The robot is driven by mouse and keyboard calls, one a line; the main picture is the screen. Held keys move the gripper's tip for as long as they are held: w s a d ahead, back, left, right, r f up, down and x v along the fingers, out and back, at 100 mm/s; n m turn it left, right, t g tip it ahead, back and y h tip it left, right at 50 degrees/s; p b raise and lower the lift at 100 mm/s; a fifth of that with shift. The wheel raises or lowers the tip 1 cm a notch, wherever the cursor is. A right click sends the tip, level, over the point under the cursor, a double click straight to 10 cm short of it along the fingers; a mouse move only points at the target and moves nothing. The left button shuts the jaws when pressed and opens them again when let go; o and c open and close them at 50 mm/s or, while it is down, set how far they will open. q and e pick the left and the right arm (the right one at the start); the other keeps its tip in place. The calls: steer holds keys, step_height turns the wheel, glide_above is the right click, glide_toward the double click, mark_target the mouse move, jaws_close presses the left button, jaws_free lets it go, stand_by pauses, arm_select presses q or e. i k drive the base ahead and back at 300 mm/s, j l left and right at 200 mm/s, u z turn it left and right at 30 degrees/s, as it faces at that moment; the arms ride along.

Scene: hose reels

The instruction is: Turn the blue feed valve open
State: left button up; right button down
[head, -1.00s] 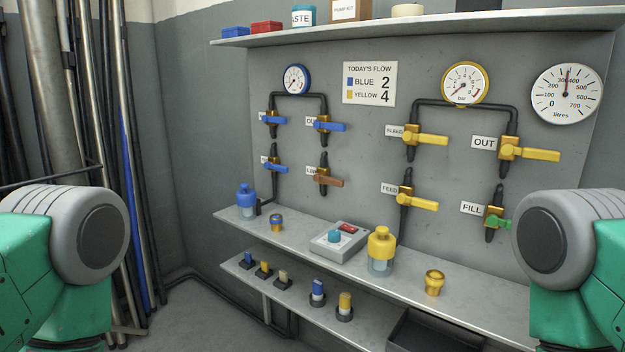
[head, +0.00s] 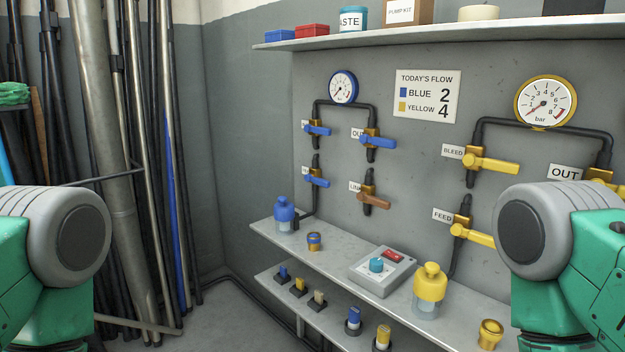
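The blue feed valve (head: 316,179) is most likely the lower left one of the blue group on the grey wall panel. It has a blue lever pointing right and slightly down, and its label is partly hidden. A similar blue valve (head: 316,129) is above it. To the right are a blue-levered valve (head: 376,140), labelled "OU…", and below that a brown-levered valve (head: 373,199). A blue-rimmed gauge (head: 342,87) tops their black pipe. My two arms show at the lower left and right edges, well short of the panel. Neither gripper is in view.
A grey shelf (head: 335,262) below the valves bears a blue bottle (head: 284,213), a control box (head: 383,270) and a yellow-capped bottle (head: 429,285). Yellow-levered valves (head: 487,165) are on the right. Poles (head: 110,160) lean at the left. Bare floor shows between the poles and shelves.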

mark_target(318, 181)
steer(key=i+j+z, duration=0.3)
steer(key=i+j, duration=0.15)
steer(key=i+j+z, duration=0.35)
steer(key=j, duration=0.15)
